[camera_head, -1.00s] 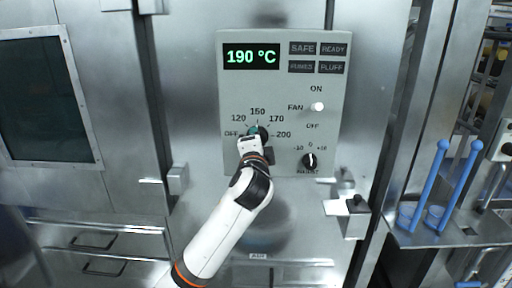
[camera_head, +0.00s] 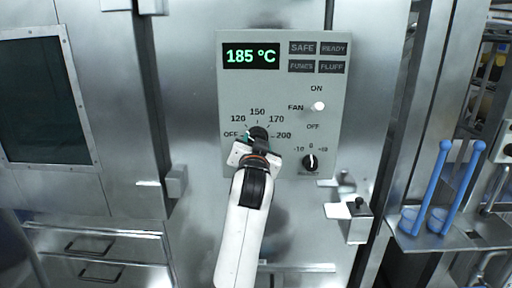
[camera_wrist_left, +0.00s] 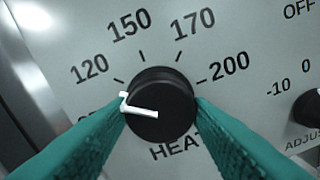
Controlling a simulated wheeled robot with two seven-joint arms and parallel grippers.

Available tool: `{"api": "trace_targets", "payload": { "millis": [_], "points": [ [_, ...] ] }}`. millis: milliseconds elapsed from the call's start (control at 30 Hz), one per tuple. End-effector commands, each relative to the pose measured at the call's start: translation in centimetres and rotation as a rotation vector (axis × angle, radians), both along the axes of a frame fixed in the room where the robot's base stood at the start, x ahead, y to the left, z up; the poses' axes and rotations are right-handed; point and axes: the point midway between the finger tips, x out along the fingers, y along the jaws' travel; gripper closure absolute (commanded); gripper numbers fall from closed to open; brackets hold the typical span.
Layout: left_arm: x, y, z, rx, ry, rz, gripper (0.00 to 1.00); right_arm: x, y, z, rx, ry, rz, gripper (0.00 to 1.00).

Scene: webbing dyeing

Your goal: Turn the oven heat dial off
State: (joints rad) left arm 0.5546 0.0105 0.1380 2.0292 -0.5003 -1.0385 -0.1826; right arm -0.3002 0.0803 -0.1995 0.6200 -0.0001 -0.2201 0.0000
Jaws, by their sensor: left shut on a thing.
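The black heat dial (camera_head: 259,132) is on the grey control panel (camera_head: 230,95), under a scale running from OFF to 200. In the left wrist view the dial (camera_wrist_left: 162,95) fills the middle, and its white pointer line lies toward the left side, near the partly hidden OFF label. My left gripper (camera_head: 256,138) reaches up from below and is shut on the dial, with teal fingers (camera_wrist_left: 160,112) touching its two sides. The display (camera_head: 251,56) reads 185 °C. My right gripper is not in view.
A white fan switch (camera_head: 318,106) and a black adjust knob (camera_head: 310,161) are right of the dial. A latch handle (camera_head: 350,208) sticks out below the panel. Two blue-handled tools (camera_head: 452,190) stand on a shelf at the right.

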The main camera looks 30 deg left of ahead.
Motion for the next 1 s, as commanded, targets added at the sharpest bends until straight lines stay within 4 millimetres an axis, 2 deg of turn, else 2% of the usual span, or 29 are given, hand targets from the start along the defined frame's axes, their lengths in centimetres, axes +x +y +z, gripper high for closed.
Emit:
{"api": "trace_targets", "payload": {
  "millis": [500,1000],
  "points": [
    [0.13,-0.19,-0.27,-0.375,-0.221,-0.001,0.77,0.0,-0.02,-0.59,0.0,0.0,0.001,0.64],
    [0.14,-0.17,-0.29,-0.508,-0.303,0.0,0.77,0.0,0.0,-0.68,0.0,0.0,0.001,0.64]
  ]
}}
